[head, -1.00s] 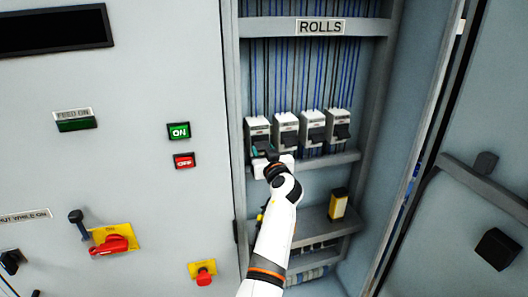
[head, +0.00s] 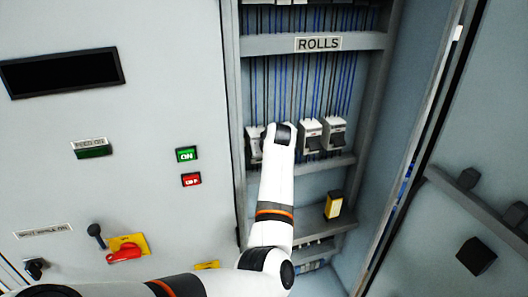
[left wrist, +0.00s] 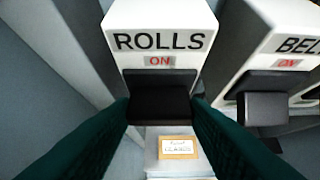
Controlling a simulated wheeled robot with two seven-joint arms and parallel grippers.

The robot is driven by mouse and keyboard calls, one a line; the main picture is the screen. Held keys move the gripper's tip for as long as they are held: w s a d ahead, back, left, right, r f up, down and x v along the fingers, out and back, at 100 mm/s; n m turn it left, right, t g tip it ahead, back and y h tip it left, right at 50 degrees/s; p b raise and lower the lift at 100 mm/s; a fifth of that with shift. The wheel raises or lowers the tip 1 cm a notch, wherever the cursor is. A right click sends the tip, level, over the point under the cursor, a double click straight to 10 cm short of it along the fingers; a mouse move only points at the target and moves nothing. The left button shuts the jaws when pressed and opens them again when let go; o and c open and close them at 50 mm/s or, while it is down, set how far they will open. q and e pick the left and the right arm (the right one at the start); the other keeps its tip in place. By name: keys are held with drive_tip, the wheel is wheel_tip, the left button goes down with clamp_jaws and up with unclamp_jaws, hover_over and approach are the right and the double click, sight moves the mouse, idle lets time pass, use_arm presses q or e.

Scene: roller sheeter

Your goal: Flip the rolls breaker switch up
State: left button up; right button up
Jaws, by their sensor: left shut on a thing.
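The rolls breaker (left wrist: 160,20) is white, with ROLLS and a red ON label on its face in the left wrist view. In the head view it is the leftmost breaker (head: 254,144), partly covered by my left arm. Its black switch (left wrist: 160,82) sits below the ON label. My left gripper (left wrist: 160,104) has its dark green fingers on both sides of the switch and is shut on it. The fingers are hidden behind my wrist in the head view. Whether the switch is fully up is hard to tell. My right gripper is out of view.
A breaker marked BEL (left wrist: 275,45) stands close on the right, with its own black switch (left wrist: 263,108). More breakers (head: 334,133) follow along the row. A ROLLS sign (head: 318,44) is on the bar above. The cabinet side wall (left wrist: 40,80) is close on the left.

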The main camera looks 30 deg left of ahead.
use_arm(q)
drive_tip(key=shift+w+a+r+g+h, duration=0.1)
drive_tip(key=shift+a+r+g+h, duration=0.1)
drive_tip(key=shift+g+h, duration=0.35)
drive_tip(key=shift+w+a+r+g+h, duration=0.1)
drive_tip(key=shift+r+g+h, duration=0.1)
drive_tip(key=shift+g+h, duration=0.35)
drive_tip(key=o, duration=0.8)
drive_tip(key=shift+f, duration=0.1)
drive_tip(key=shift+o, duration=0.9)
drive_tip(key=b+v, duration=0.4)
drive_tip(key=v, duration=0.8)
drive_tip(key=shift+a, duration=0.2)
